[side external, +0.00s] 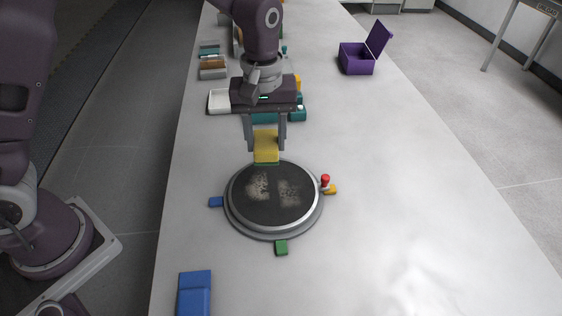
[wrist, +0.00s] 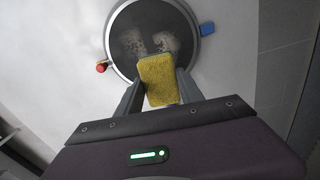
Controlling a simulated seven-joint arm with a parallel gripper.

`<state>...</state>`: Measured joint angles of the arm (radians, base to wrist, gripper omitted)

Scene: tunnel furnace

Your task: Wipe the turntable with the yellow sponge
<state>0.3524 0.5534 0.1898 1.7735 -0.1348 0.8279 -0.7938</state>
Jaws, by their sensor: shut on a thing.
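The yellow sponge (side external: 266,146) has a green underside and is held between the two fingers of my gripper (side external: 266,140). It also shows in the wrist view (wrist: 158,80), between the fingertips (wrist: 158,92). The turntable (side external: 233,217) is a dark round disc with a grey metal rim, and it also shows in the wrist view (wrist: 127,20). Two pale, speckled dirt patches (side external: 259,187) lie on its dark top. The sponge is at the far edge of the turntable. I cannot tell whether it touches the surface.
Blue (side external: 216,202), green (side external: 281,247) and orange (side external: 331,189) tabs ring the turntable, with a red knob (side external: 325,180) by the orange one. A blue block (side external: 195,293) lies at the front left. An open purple box (side external: 356,58) stands at the back right.

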